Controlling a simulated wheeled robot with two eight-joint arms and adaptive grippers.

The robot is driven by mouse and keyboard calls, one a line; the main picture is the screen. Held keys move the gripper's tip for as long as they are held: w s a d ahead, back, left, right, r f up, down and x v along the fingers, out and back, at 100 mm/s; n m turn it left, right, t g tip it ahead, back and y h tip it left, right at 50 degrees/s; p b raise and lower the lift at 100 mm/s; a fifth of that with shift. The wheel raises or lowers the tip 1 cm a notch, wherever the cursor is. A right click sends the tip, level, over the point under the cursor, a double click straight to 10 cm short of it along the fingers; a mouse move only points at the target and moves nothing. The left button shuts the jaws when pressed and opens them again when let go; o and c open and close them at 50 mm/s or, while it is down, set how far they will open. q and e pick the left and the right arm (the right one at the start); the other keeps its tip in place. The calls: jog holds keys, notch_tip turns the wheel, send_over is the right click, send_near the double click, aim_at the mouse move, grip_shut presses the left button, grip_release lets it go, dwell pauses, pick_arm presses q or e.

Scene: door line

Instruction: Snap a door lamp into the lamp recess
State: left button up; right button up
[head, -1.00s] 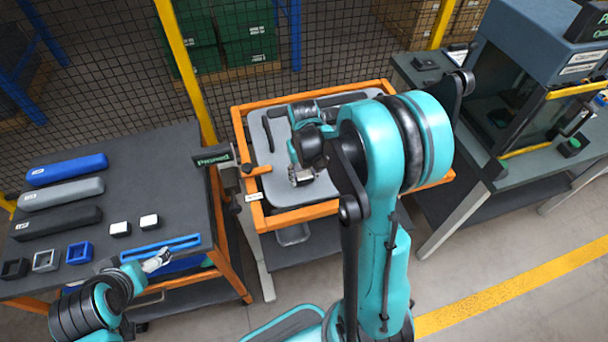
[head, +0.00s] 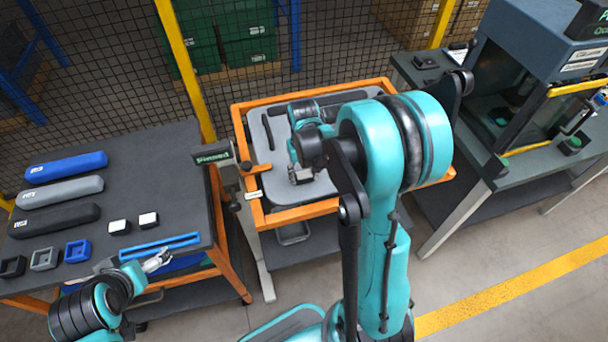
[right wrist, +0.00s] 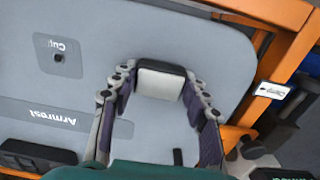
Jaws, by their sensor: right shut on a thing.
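The grey door panel (head: 280,190) lies in an orange-framed stand, and it fills much of the right wrist view (right wrist: 95,80). My right gripper (head: 301,176) is over the panel. In the right wrist view its fingers (right wrist: 160,88) are shut on a door lamp (right wrist: 160,82), a small block with a white face and a dark edge. The lamp is at or close above the panel; I cannot tell whether it touches. The lamp recess is not discernible. My left gripper (head: 158,261) is by the front edge of the left table, its jaw state unclear.
The left table (head: 150,180) bears blue, grey and black long parts, several square frames, two white-topped blocks (head: 149,219) and a blue strip (head: 160,245). A black sign on a post (head: 213,154) stands beside the door stand. A press-like machine (head: 540,70) is at right.

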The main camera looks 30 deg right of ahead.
aim_at(304, 183)
jog(key=shift+o, duration=0.2)
jog(key=shift+s+a+f, duration=0.15)
jog(key=shift+s+f, duration=0.1)
jog(key=shift+f, duration=0.15)
jog(key=shift+f+b, duration=0.2)
jog(key=shift+b, duration=0.15)
grip_shut()
jog(key=shift+c, duration=0.3)
grip_release()
jog(key=shift+w+f, duration=0.1)
jog(key=shift+f, duration=0.3)
jog(key=shift+w+f+b, duration=0.15)
jog(key=shift+f+b, duration=0.2)
jog(key=shift+b, duration=0.4)
jog(key=shift+c, duration=0.2)
dwell(0.5)
jog(key=shift+o, duration=0.6)
jog(key=shift+s+f+b, duration=0.25)
jog(key=shift+f+b, duration=0.2)
jog(key=shift+b, duration=0.25)
dwell(2.7)
